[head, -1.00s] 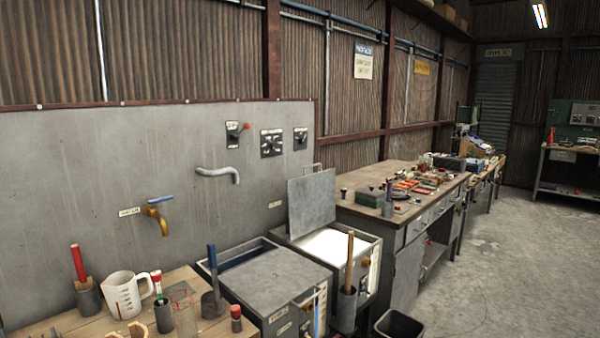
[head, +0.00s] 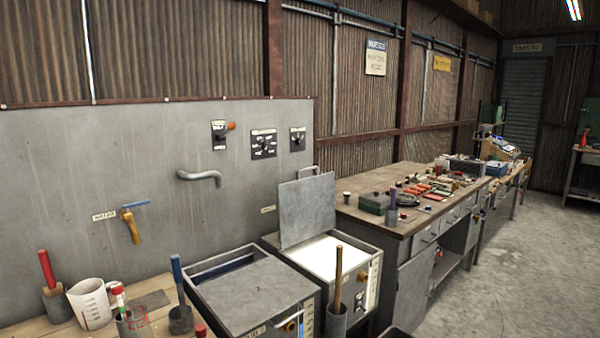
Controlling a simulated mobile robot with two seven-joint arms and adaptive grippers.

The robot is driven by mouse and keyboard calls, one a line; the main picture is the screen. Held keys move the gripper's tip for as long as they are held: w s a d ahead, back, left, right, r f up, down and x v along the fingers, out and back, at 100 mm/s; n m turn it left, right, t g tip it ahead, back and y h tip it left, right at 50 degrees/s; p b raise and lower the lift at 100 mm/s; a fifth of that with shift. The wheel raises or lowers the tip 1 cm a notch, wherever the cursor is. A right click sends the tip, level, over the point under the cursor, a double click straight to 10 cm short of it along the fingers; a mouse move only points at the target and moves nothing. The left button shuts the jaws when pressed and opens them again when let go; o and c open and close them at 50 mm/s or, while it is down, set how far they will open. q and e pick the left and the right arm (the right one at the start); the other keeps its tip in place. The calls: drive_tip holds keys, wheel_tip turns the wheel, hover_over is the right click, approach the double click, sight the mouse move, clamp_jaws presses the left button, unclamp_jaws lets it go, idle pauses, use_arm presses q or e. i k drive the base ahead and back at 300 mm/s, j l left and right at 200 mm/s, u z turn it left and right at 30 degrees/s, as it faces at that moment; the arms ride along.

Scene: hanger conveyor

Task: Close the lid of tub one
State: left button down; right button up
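Two metal tubs stand side by side against the grey panel. The nearer tub (head: 310,303) has a flat grey lid (head: 255,297) lying over most of its top, with a dark bluish gap at the back. The farther tub (head: 372,262) has its grey lid (head: 307,210) raised upright at the back, with a handle on its top edge. Its inside looks bright white. The labels on the tubs are too small to read surely, so I cannot tell which is tub one. Neither of my grippers is in view.
A wooden bench (head: 75,330) at the lower left holds a white jug (head: 90,303) and tools in holders. A wooden-handled tool (head: 338,280) stands in a holder before the farther tub. A cluttered workbench (head: 375,215) stands to the right. Concrete floor (head: 490,290) is clear at right.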

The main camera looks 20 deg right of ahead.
sight(306, 205)
drive_tip(key=i+l, duration=0.1)
drive_tip(key=l, duration=0.75)
drive_tip(key=i+l, duration=0.15)
drive_tip(key=l, duration=0.3)
drive_tip(key=i+l, duration=0.1)
drive_tip(key=l, duration=0.35)
drive_tip(key=i+l, duration=0.1)
drive_tip(key=l, duration=0.35)
